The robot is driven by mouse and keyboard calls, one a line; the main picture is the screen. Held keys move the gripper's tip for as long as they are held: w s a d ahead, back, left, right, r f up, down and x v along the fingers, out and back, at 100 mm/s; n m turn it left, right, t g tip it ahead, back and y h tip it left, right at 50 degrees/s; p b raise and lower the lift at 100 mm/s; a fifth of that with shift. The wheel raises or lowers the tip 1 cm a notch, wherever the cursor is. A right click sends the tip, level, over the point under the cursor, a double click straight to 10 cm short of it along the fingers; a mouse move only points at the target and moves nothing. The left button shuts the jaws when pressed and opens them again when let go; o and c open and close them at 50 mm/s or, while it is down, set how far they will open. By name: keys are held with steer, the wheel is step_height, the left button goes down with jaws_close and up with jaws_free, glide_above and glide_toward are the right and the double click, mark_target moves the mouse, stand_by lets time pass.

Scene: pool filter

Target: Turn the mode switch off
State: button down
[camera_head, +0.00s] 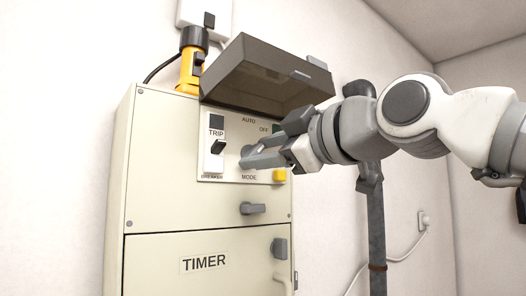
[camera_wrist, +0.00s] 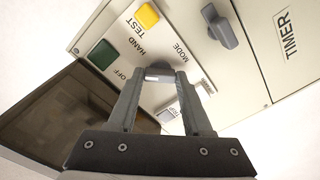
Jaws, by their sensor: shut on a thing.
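The grey mode switch knob (camera_wrist: 158,71) sits on the light panel plate between the labels AUTO, OFF, HAND and MODE. My gripper (camera_wrist: 160,77) reaches in from the right in the head view (camera_head: 254,157), and its two fingers are shut on the knob, one on each side. The fingers hide much of the knob, so I cannot tell which label it points to. A green button (camera_wrist: 102,55) is by the OFF label, and a yellow button (camera_wrist: 147,15) is by the TEST label; the yellow one also shows in the head view (camera_head: 280,175).
A dark flip-up cover (camera_head: 262,75) stands open above the panel, close over my gripper. The breaker switch (camera_head: 217,146) is left of the knob. A grey handle (camera_head: 253,208) and the TIMER door (camera_head: 205,262) are below. A grey pipe (camera_head: 376,235) stands to the right.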

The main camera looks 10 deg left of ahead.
steer(key=shift+c, duration=1.6)
jaws_free()
steer(key=shift+d, duration=0.1)
steer(key=b+v, duration=0.3)
steer(key=v, duration=1.4)
steer(key=shift+s+b, duration=0.25)
steer(key=shift+b, duration=0.05)
